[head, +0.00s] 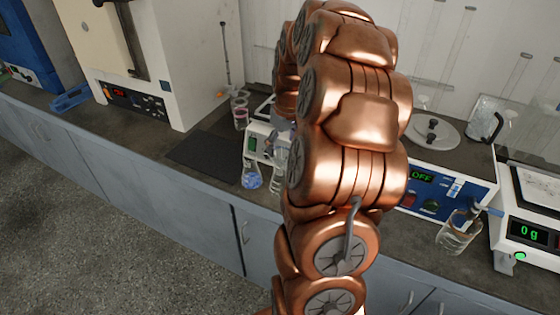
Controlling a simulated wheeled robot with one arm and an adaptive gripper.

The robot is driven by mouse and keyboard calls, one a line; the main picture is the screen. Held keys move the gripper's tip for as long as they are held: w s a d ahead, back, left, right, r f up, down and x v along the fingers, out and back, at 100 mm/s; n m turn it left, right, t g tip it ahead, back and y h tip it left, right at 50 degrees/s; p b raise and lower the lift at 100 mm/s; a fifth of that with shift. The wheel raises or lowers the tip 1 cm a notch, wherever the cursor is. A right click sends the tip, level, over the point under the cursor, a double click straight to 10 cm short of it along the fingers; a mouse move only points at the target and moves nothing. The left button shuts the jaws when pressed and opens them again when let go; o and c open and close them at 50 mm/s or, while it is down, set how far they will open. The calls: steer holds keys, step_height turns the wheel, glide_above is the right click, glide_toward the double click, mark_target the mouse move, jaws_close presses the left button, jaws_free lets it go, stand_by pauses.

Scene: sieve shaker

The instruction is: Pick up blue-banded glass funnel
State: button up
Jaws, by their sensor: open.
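My gripper (271,142) shows only in part, left of my copper arm, low over the counter by a small white device (255,140). Its jaws are open, and my arm hides much of it. I cannot clearly make out a blue-banded glass funnel. A small glass flask (251,177) with blue in its lower part stands at the counter's front edge, below and left of my gripper. Another clear glass piece (275,183) beside it is partly hidden by my arm. A clear glass vessel (457,234) with a blue piece at its neck stands at the right.
A dark mat (205,155) lies left of the white device. Glasses with pink contents (240,117) stand behind it. A large white oven-like unit (150,65) is at the left. A blue-fronted device (440,192) reading OFF and a balance (527,235) reading 0g are at the right.

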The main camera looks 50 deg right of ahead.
mark_target(280, 159)
steer(key=shift+w+f+p, duration=0.15)
steer(key=shift+f+p, duration=0.2)
steer(key=shift+f, duration=0.8)
steer(key=shift+w+f+p, duration=0.2)
steer(key=shift+f+p, duration=0.1)
steer(key=shift+f, duration=0.85)
steer(key=shift+w+f+p, duration=0.15)
steer(key=shift+f+p, duration=0.2)
steer(key=shift+f, duration=0.8)
steer(key=c, duration=1.1)
steer(key=shift+o, duration=0.2)
steer(key=shift+r, duration=0.1)
